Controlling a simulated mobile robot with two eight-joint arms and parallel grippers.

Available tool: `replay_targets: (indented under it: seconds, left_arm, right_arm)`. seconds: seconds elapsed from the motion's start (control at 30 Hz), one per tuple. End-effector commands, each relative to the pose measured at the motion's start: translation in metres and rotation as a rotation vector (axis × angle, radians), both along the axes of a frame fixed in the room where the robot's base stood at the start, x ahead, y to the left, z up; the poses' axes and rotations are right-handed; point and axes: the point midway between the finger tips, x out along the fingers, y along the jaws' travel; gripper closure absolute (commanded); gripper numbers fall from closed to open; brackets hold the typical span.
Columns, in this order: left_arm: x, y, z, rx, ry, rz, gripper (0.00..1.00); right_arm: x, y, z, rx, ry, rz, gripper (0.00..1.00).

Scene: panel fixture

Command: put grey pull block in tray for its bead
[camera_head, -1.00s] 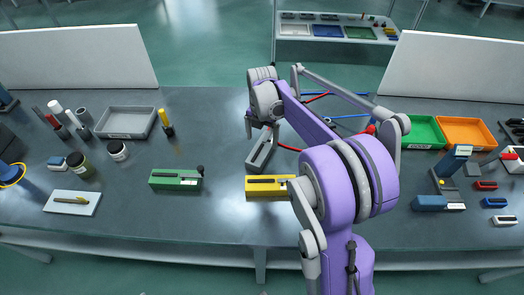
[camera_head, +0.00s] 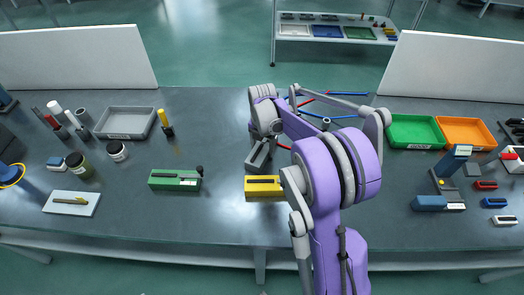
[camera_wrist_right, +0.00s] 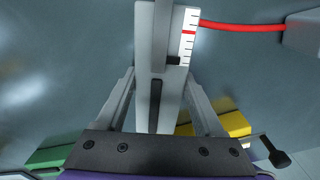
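The grey pull block (camera_head: 258,158) lies at an angle on the table, left of my right arm and behind the yellow block. In the right wrist view the grey block (camera_wrist_right: 155,40) has a dark slot and a white scale strip with a red mark and a black pointer. My right gripper (camera_head: 265,135) is over its far part, fingertips mostly hidden by my arm. In the wrist view the right gripper (camera_wrist_right: 161,75) has a finger on each side of the block; I cannot tell whether they press on it. A grey tray (camera_head: 101,122) stands at left, green (camera_head: 412,146) and orange (camera_head: 466,147) trays at right.
A green block (camera_head: 175,184) with a dark knob and a yellow block (camera_head: 263,196) stand nearer the front. A red cord (camera_wrist_right: 240,27) runs right of the grey block. Jars and cylinders stand at left; several small blocks at right. The left-centre table is mostly clear.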

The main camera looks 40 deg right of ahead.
Motion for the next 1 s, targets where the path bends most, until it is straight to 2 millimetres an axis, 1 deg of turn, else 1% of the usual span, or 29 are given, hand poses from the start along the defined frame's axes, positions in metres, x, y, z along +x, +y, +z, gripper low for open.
replay_targets:
  seconds: [0.03, 0.17, 0.2, 0.27, 0.3, 0.33, 0.57, 0.67, 0.77, 1.0]
  left_arm:
    - [0.0, 0.0, 0.0, 0.0, 0.0, 0.0, 0.0]
    - [0.0, 0.0, 0.0, 0.0, 0.0, 0.0, 0.0]
    - [0.0, 0.0, 0.0, 0.0, 0.0, 0.0, 0.0]
    - [0.0, 0.0, 0.0, 0.0, 0.0, 0.0, 0.0]
    - [0.0, 0.0, 0.0, 0.0, 0.0, 0.0, 0.0]
    - [0.0, 0.0, 0.0, 0.0, 0.0, 0.0, 0.0]
    - [0.0, 0.0, 0.0, 0.0, 0.0, 0.0, 0.0]
    - [0.0, 0.0, 0.0, 0.0, 0.0, 0.0, 0.0]
    - [0.0, 0.0, 0.001, 0.0, 0.0, 0.0, 0.0]
    - [0.001, 0.0, 0.005, 0.0, -0.002, 0.0, 0.0]
  right_arm:
    - [0.0, 0.0, 0.0, 0.0, 0.0, 0.0, 0.49]
    - [0.0, 0.0, 0.0, 0.0, 0.0, 0.0, 0.72]
    - [0.0, 0.0, 0.0, 0.0, 0.0, 0.0, 0.79]
    - [0.0, 0.0, 0.0, 0.0, 0.0, 0.0, 0.9]
    - [0.0, 0.0, 0.0, 0.0, 0.0, 0.0, 0.97]
    - [0.0, 0.0, 0.0, 0.0, 0.0, 0.0, 1.0]
    - [0.0, 0.0, 0.001, 0.0, 0.0, 0.0, 1.0]
    - [0.0, 0.0, 0.004, 0.0, 0.0, 0.0, 1.0]
    - [0.0, 0.0, 0.016, 0.0, 0.0, 0.0, 1.0]
    - [0.0, 0.0, 0.065, 0.0, 0.0, 0.0, 1.0]
